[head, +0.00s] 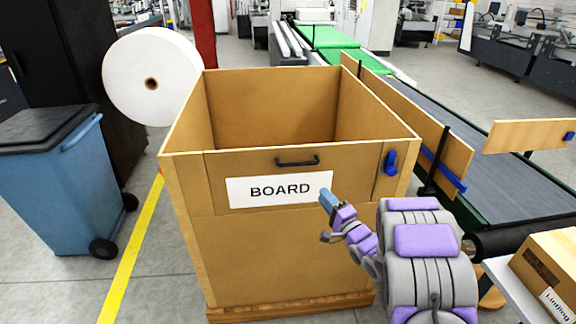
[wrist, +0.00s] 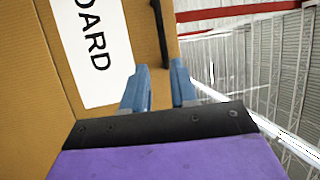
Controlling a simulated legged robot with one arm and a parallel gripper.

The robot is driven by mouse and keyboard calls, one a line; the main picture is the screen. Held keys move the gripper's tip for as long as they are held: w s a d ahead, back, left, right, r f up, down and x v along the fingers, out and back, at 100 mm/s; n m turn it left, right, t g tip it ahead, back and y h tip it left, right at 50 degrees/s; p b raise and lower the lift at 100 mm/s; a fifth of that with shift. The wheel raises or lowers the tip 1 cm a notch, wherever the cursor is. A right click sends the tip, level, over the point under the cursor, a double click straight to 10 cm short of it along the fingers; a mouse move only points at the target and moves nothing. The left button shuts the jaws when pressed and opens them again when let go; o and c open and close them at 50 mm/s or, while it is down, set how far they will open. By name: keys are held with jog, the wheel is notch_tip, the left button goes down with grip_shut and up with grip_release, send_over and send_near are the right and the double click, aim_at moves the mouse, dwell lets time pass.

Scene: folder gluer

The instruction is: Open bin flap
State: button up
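The open-topped brown bin (head: 193,230) stands in front of me. Its front flap (head: 240,165) is upright and flush with the front, with a white BOARD label (head: 250,190) and a dark bar handle (head: 297,162) near its top edge. A blue latch (head: 390,163) sits at the right of the flap. My gripper (head: 327,199) is in front of the label's right end, below and right of the handle. In the wrist view my gripper (wrist: 160,70) has its two blue fingers apart with nothing between them; the handle (wrist: 160,35) lies beyond the fingertips.
A blue wheeled bin (head: 60,180) and a white paper roll (head: 150,75) are on the left. A conveyor (head: 450,150) with wooden side boards runs along the right. A cardboard box (head: 550,265) is at the lower right. Floor with a yellow line (head: 135,250) is clear left of the bin.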

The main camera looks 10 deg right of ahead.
aim_at(297, 165)
jog(key=shift+b+x, duration=1.4)
jog(key=shift+x, duration=7.25)
grip_shut()
jog(key=shift+s, duration=0.1)
